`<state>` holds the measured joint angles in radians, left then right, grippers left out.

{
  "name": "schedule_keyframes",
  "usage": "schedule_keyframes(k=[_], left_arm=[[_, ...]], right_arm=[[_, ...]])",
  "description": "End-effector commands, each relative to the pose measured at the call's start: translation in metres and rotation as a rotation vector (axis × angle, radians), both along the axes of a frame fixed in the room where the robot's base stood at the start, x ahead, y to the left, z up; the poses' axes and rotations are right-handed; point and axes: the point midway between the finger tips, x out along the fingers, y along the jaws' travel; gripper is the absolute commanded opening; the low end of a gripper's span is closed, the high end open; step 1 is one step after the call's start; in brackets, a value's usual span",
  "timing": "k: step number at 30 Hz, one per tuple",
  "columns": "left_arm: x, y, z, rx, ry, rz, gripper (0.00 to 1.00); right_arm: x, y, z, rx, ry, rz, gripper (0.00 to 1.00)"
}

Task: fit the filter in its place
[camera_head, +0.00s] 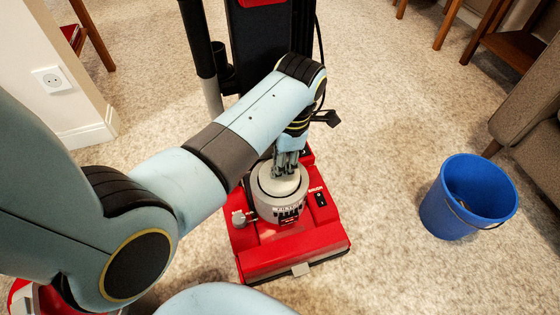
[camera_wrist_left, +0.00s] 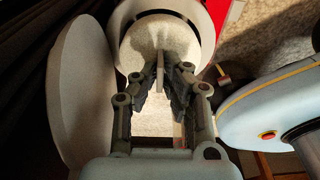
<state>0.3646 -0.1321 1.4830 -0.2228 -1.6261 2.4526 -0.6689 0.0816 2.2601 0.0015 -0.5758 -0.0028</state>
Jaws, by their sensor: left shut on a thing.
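The red vacuum cleaner (camera_head: 265,255) stands on the carpet with a round grey housing (camera_head: 268,208) on its base. My left gripper (camera_head: 286,168) is over the housing, pointing down. In the left wrist view my left gripper (camera_wrist_left: 162,88) is shut on the thin upright tab of the filter (camera_wrist_left: 150,42), a pale round disc. The filter lies within the curved grey rim of the housing (camera_wrist_left: 205,25); I cannot tell whether it is fully seated. In the head view the filter (camera_head: 280,184) shows at the housing's top, partly hidden by my fingers. My right gripper is not in view.
A large pale grey disc (camera_wrist_left: 80,90) stands close beside my left gripper in the wrist view. A blue bucket (camera_head: 468,200) stands on the carpet at the right. A sofa (camera_head: 530,110) and wooden furniture legs are at the far right. Open carpet lies between.

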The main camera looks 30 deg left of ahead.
Motion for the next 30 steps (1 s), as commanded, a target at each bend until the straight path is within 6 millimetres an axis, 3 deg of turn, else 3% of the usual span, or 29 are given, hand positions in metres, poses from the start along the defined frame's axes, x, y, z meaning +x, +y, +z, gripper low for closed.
schedule_keyframes(k=[30], left_arm=[[0.000,0.000,-0.016,0.000,-0.001,0.000,0.00]], right_arm=[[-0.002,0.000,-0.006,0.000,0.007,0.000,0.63]])
